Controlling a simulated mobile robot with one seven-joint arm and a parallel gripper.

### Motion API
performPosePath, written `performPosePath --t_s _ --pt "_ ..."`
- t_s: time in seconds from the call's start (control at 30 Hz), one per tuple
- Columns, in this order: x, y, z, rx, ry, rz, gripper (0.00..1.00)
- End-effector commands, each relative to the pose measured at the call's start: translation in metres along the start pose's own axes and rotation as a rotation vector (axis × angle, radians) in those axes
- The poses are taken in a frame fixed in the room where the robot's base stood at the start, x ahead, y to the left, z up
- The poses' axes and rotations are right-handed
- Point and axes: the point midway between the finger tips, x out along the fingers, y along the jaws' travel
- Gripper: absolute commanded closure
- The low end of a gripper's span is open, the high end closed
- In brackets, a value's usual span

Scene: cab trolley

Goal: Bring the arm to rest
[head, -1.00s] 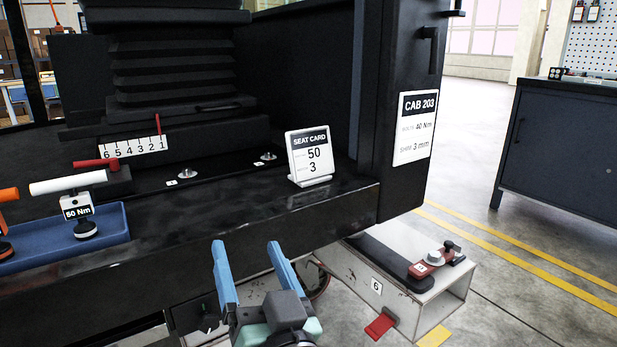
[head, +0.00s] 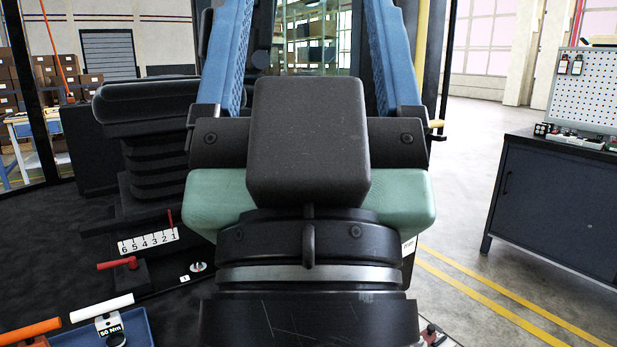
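My gripper (head: 305,60) is raised close in front of the head camera and fills the middle of the view. Its two blue fingers point up and stand wide apart, with nothing between them. It is open and empty. My gripper hides the seat card, most of the cab sill and the cab post with its CAB 203 label.
The black seat (head: 150,105) with its number scale (head: 148,241) and red lever (head: 117,263) stands at left. The blue tray (head: 135,335) holds the white-handled 50 Nm tool (head: 102,308); an orange-handled tool (head: 30,332) lies beside it. A dark cabinet (head: 555,205) stands right, across open floor.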

Motion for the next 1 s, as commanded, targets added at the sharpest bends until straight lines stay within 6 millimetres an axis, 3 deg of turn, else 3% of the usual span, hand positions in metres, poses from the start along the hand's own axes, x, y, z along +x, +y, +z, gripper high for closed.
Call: performPosePath --t_s 0.03,0.6,0.8,1.0 --pt "0.023 0.000 -0.022 0.000 -0.001 0.000 0.21" --pt "0.147 -0.001 -0.138 0.001 -0.002 -0.002 0.21" --pt "0.174 -0.001 -0.163 0.001 -0.002 -0.002 0.21" --pt "0.180 -0.001 -0.169 0.001 -0.002 -0.002 0.21"
